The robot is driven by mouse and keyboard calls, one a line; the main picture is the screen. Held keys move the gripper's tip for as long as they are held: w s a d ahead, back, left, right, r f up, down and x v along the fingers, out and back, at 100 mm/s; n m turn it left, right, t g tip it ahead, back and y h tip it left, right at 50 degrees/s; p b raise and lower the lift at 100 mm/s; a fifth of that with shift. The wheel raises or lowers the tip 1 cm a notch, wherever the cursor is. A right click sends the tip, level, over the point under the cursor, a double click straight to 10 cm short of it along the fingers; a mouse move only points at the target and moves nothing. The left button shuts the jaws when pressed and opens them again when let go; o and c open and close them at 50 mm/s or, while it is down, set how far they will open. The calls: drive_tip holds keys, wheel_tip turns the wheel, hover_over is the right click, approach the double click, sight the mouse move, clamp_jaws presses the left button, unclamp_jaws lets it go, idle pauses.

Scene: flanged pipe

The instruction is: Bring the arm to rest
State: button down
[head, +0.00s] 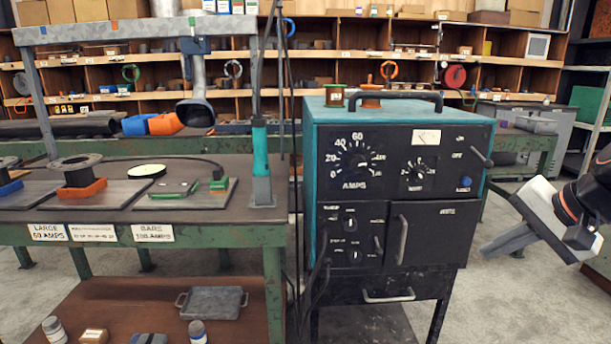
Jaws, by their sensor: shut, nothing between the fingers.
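My gripper (488,250) is at the right edge of the head view, in the air to the right of the welding machine. Its fingers point left and slightly down, and they are shut with nothing between them. Part of my arm is cut off by the right edge of the picture. The gripper is apart from the machine and from the bench. The welding machine (350,215) is a teal and black box with an amps dial, smaller knobs and a top handle.
Shelves (330,62) line the back. Open floor (500,310) lies below my gripper.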

drive_tip(key=s+a+f+n+g+h, duration=0.1)
drive_tip(key=s+a+f+n, duration=0.2)
drive_tip(key=f, duration=0.4)
drive_tip(key=s+a+f+n+g+h, duration=0.1)
drive_tip(key=s+a+f+n, duration=0.2)
drive_tip(key=s+f+n, duration=0.3)
wheel_tip(320, 180, down, 3)
drive_tip(key=shift+s+r+n+h, duration=0.2)
drive_tip(key=shift+s+n+h, duration=0.1)
drive_tip(key=shift+n, duration=0.2)
drive_tip(key=c, duration=2.3)
unclamp_jaws()
drive_tip(key=shift+s+d+f, duration=0.1)
drive_tip(key=shift+f, duration=0.1)
drive_tip(key=o, duration=0.5)
drive_tip(key=shift+o, duration=0.2)
drive_tip(key=shift+d, duration=0.1)
